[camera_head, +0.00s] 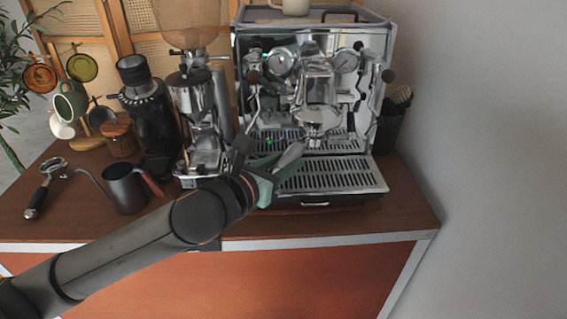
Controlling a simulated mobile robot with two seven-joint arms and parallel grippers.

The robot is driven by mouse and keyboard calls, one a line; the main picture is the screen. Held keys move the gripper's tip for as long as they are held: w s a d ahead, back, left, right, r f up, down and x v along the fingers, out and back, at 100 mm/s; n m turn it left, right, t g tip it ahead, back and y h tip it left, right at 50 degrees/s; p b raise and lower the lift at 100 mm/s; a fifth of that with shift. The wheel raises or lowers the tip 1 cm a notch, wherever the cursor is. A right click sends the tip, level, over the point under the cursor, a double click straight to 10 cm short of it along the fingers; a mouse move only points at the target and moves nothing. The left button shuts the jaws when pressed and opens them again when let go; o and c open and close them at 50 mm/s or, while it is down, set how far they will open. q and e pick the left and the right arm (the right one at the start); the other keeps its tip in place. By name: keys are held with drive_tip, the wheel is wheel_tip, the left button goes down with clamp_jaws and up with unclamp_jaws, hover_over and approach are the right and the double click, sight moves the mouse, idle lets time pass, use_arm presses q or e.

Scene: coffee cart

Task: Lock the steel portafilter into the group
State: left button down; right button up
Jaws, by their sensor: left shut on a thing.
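The steel espresso machine (375,110) stands at the back centre-right of the cart, with its group (317,85) at the front. My left gripper (277,164) is in front of the machine, over the drip tray, and is shut on the pale steel handle of the steel portafilter (291,155). The handle slants up and to the right toward the underside of the group. The portafilter's head seems to be at or just under the group, but bright reflections blur the border, so I cannot tell whether it is seated. My right gripper is out of view.
The drip tray (345,176) lies below the group. Left of the machine stand a grinder (201,120) and a black grinder (148,115). A dark pitcher (125,190) and another portafilter (43,190) with a black handle are at the left. The right front counter is clear.

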use_arm(q)
drive_tip(key=shift+r, duration=0.85)
idle(0.4)
drive_tip(key=shift+s+d+n+t+y, duration=0.4)
drive_tip(key=shift+d+n+t+y, duration=0.1)
drive_tip(key=shift+d+n+y, duration=0.15)
drive_tip(key=shift+d, duration=0.1)
idle(0.3)
drive_tip(key=shift+s+d+f+n+t+y, duration=0.25)
drive_tip(key=shift+d+n+y, duration=0.35)
drive_tip(key=shift+y, duration=0.35)
drive_tip(key=shift+s+d+n+t+y, duration=0.35)
drive_tip(key=shift+d+n+y, duration=0.3)
drive_tip(key=shift+y, duration=0.15)
drive_tip(key=shift+d, duration=0.1)
